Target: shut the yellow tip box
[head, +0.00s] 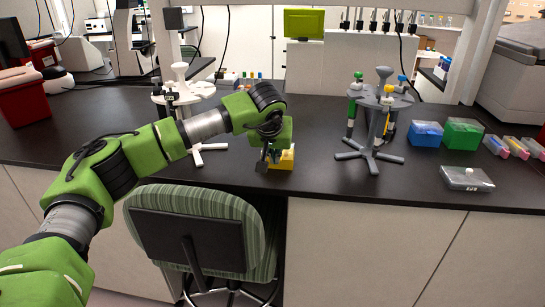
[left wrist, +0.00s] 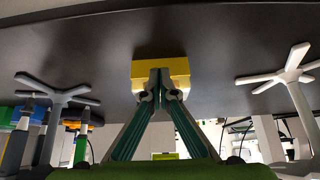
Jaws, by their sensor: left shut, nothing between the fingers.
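The yellow tip box (head: 287,160) sits near the front edge of the black bench, partly hidden behind my left gripper (head: 266,162). The box also shows in the left wrist view (left wrist: 160,67), just beyond the fingertips. My left gripper is shut and empty, with its fingertips (left wrist: 161,92) together right at the box. They overlap the box in the picture; I cannot tell whether they touch it. The lid's position is hidden or too small to make out. My right gripper is not in view.
A grey pipette stand (head: 370,153) stands right of the box, a white one (head: 181,93) left behind it. Blue (head: 427,133) and green (head: 463,134) boxes and a clear-lidded box (head: 467,178) lie further right. A green-striped chair (head: 205,228) stands below the bench front. Bench around the box is bare.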

